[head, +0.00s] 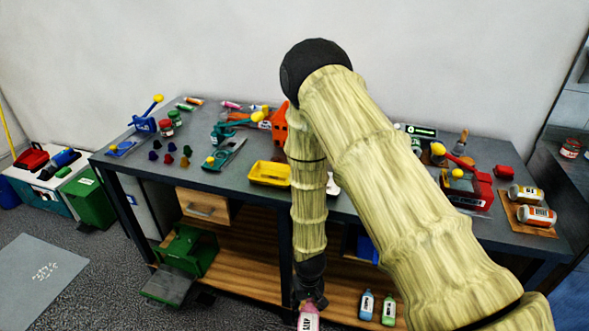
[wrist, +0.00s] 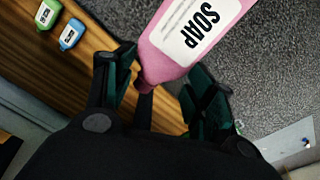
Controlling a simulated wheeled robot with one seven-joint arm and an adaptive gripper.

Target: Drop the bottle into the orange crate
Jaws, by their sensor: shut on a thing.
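A pink bottle labelled SOAP (head: 309,318) hangs below my gripper (head: 311,297) at the bottom edge of the head view, where it is cut off. In the wrist view, the pink bottle (wrist: 200,32) has its narrow neck between the two fingers of my gripper (wrist: 160,78). The gripper is shut on it, in front of the workbench and over the grey floor. An orange object (head: 280,124) stands on the bench top, mostly hidden behind my arm. I cannot tell whether it is the orange crate.
A green bin (head: 92,202) stands left. My arm hides the bench's middle.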

